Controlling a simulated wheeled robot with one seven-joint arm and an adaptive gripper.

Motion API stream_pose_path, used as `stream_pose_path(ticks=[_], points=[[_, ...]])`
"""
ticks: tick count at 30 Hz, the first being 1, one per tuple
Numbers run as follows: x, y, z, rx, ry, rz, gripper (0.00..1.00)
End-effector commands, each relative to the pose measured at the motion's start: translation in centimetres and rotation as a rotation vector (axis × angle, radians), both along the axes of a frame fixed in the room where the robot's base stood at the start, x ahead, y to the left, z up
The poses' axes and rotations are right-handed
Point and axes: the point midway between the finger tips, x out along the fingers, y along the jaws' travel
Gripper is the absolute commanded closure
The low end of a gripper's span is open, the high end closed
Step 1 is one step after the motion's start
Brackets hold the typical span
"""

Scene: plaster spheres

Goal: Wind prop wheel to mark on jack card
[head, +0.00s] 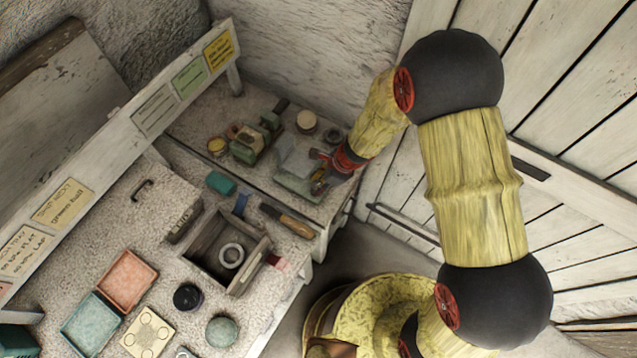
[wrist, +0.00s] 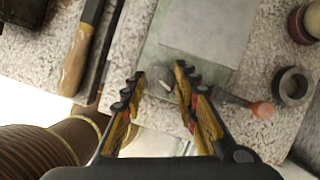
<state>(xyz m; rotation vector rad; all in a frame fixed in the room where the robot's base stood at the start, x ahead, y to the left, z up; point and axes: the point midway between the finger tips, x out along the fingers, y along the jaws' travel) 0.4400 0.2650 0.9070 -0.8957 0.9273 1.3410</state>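My gripper (wrist: 159,80) is open in the wrist view, its two toothed fingers apart. A small grey round part (wrist: 164,85), which may be the prop wheel, shows between the fingertips; I cannot tell whether they touch it. It sits at the near end of a green base (wrist: 158,53). A plain grey panel (wrist: 207,28), possibly the jack card, lies beyond; no mark is legible. A thin rod with an orange knob (wrist: 262,110) sticks out right of the fingers. In the head view my gripper (head: 325,172) is at the green base (head: 298,184), partly hiding it.
A wooden-handled tool (wrist: 75,62) lies left of the base; a dark ring (wrist: 293,86) stands to the right. In the head view a green machine (head: 255,140) and a pale-topped jar (head: 306,122) stand behind. An open box (head: 208,246) is in front. The bench edge is close.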

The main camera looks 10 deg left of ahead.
Motion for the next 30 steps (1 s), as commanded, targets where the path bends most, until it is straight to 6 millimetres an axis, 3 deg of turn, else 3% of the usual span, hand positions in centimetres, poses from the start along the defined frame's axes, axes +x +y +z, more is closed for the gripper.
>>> stream_pose_path(ticks=[11, 20, 30], points=[[0.03, 0.00, 0.01, 0.000, -0.001, 0.000, 0.96], [0.01, 0.02, -0.05, 0.000, -0.001, -0.036, 0.96], [-0.14, 0.07, -0.22, 0.001, -0.003, -0.251, 0.96]])
